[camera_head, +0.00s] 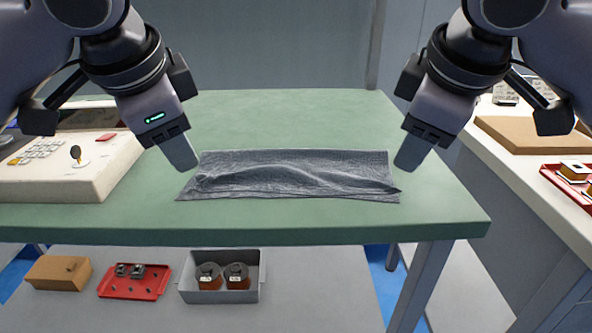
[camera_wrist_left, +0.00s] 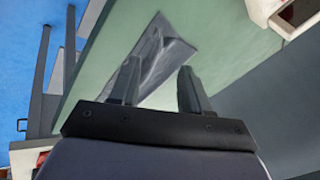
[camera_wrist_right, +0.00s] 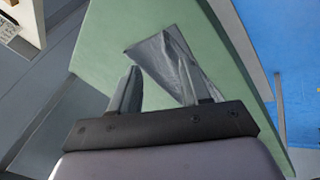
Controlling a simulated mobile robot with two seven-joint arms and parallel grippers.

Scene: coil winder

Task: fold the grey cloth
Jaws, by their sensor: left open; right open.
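The grey cloth (camera_head: 290,187) lies on the green table as a wide, low strip with a raised wrinkle along its length. My left gripper (camera_head: 182,152) is open and empty above the cloth's left end. My right gripper (camera_head: 411,152) is open and empty just beyond its right end. In the left wrist view the cloth (camera_wrist_left: 160,58) shows past and between the open fingers (camera_wrist_left: 160,85). In the right wrist view the cloth (camera_wrist_right: 168,62) also shows beyond the open fingers (camera_wrist_right: 168,85). Neither gripper appears to touch the cloth.
The green table (camera_head: 290,118) is clear behind the cloth and to its right. A beige machine (camera_head: 70,170) with buttons stands at the left. On the shelf below are a brown box (camera_head: 58,271), a red tray (camera_head: 135,292) and a grey bin (camera_head: 222,296). A side counter (camera_head: 520,175) stands right.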

